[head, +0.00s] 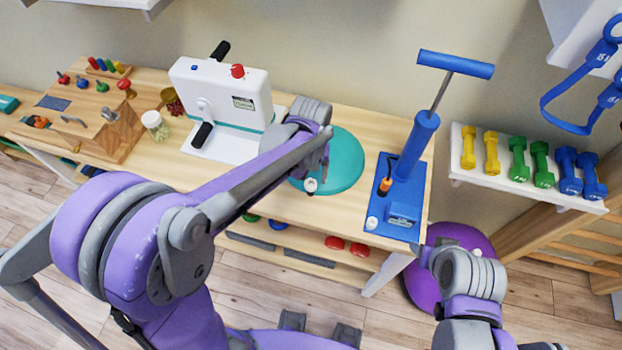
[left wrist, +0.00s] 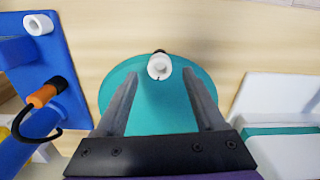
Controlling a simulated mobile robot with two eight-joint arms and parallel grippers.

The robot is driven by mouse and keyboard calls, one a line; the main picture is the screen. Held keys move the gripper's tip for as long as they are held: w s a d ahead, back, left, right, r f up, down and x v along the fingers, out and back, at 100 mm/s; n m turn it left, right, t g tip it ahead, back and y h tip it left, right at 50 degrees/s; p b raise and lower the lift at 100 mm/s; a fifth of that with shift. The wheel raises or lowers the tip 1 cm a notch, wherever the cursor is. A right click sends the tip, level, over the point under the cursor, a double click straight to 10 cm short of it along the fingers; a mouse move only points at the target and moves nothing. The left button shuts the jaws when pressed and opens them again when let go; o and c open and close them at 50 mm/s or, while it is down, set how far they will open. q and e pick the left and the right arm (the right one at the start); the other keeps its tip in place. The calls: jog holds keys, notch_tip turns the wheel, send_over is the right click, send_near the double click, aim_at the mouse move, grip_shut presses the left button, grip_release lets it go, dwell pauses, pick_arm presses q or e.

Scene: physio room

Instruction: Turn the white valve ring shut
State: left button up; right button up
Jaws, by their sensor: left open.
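The white valve ring (head: 311,185) is at the near edge of a round teal cushion (head: 345,160) on the wooden table. In the left wrist view the ring (left wrist: 159,66) is at the cushion's edge (left wrist: 150,110), just beyond and between the fingertips. My left gripper (head: 321,170) is over the cushion. Its fingers (left wrist: 159,82) are apart, with nothing between them, and no contact with the ring is visible. How far the ring is turned cannot be told. My right gripper (head: 424,256) is low at the right, near the table's front corner; its fingers are unclear.
A blue pump (head: 408,150) stands right of the cushion; its base carries another white ring (head: 372,222) and an orange-tipped hose (head: 385,186). A white crank machine (head: 225,95) stands left. A purple ball (head: 455,240) is on the floor. Dumbbells (head: 517,160) sit on a shelf.

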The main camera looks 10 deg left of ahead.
aim_at(311, 185)
pick_arm(q)
jog(key=shift+f, duration=1.35)
grip_shut()
